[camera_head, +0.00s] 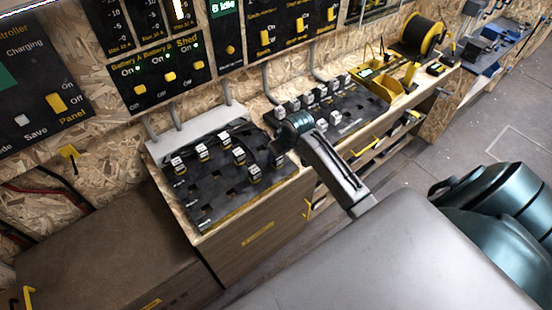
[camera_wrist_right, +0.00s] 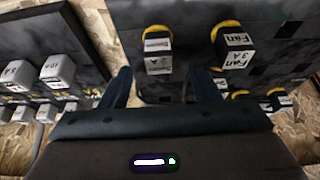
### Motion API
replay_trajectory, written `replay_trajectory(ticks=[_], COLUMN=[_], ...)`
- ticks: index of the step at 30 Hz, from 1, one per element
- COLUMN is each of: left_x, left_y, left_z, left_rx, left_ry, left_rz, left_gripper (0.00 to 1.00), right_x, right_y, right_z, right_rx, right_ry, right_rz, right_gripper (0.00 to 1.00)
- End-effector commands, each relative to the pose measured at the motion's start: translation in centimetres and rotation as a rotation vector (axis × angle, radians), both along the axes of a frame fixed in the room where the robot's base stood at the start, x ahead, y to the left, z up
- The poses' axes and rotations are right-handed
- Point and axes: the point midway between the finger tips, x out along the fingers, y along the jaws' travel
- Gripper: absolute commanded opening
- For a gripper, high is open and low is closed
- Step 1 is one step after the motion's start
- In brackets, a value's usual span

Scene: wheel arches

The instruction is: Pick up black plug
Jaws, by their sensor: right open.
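A black plug (camera_wrist_right: 157,48) with a white label and a yellow ring shows in the right wrist view, mounted on a dark panel. A second black plug (camera_wrist_right: 232,48), labelled Fan 3 A, stands to its right. My right gripper (camera_wrist_right: 158,82) is open and empty, its two dark fingers on either side of the first plug's line, just short of it. In the head view my right gripper (camera_head: 283,138) is at the right edge of the left dark board (camera_head: 205,205), where several plugs (camera_head: 238,155) stand. I cannot match the plugs between views. My left gripper is not in view.
Light grey plugs (camera_wrist_right: 57,72) stand on another panel in the wrist view. In the head view a second board (camera_head: 350,120) lies beyond my right gripper. Yellow bins (camera_head: 395,92) and a cable reel (camera_head: 424,36) are further right. Control panels line the wall behind.

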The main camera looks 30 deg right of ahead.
Motion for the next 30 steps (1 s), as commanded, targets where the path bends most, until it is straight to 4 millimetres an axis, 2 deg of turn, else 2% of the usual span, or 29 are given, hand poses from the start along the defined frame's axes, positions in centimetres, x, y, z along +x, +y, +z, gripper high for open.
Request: replay_trajectory(ticks=[7, 12, 20, 21, 28, 30], left_x=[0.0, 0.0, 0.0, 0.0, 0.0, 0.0], left_y=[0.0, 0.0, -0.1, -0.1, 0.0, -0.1], left_z=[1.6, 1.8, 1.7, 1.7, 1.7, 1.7], left_rx=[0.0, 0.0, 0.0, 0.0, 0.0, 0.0], left_ry=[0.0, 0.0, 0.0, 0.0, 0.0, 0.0], left_rz=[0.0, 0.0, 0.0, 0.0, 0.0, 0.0], left_gripper=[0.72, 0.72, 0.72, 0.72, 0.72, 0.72], right_x=[1.0, 1.6, 1.8, 1.7, 1.7, 1.8], right_y=[0.0, 0.0, 0.0, 0.0, 0.0, 0.0], right_z=[-2.6, -4.4, -4.8, -4.8, -4.8, -4.7], right_rx=[0.001, 0.0, -0.001, -0.001, -0.001, -0.001], right_ry=[0.004, 0.002, 0.001, 0.001, 0.001, 0.001], right_rz=[-0.001, -0.001, 0.0, 0.0, 0.0, 0.0], right_gripper=[0.56, 0.56, 0.56, 0.54, 0.09, 0.07])
